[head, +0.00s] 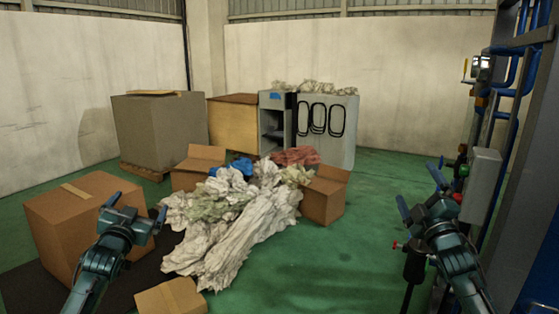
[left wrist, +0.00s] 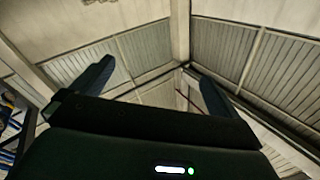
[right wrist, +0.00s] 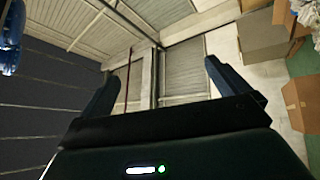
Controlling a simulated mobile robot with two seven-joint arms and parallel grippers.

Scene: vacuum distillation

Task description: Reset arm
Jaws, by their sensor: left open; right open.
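My left gripper (head: 138,207) is raised at the lower left of the head view, open and empty. In the left wrist view its two fingers (left wrist: 155,88) stand wide apart against the ceiling and upper walls. My right gripper (head: 420,190) is raised at the right of the head view, close to the blue-framed equipment, and is open and empty. In the right wrist view its fingers (right wrist: 160,88) are wide apart with nothing between them. Whether the right arm touches the equipment cannot be told.
A frame with blue pipes and a grey box (head: 481,185) stands at right. A heap of pale crumpled sheeting (head: 235,225) lies mid-floor among cardboard boxes (head: 85,220). Grey cabinets (head: 327,125) and a large box (head: 158,130) stand behind. Green floor (head: 350,235) is clear right of the heap.

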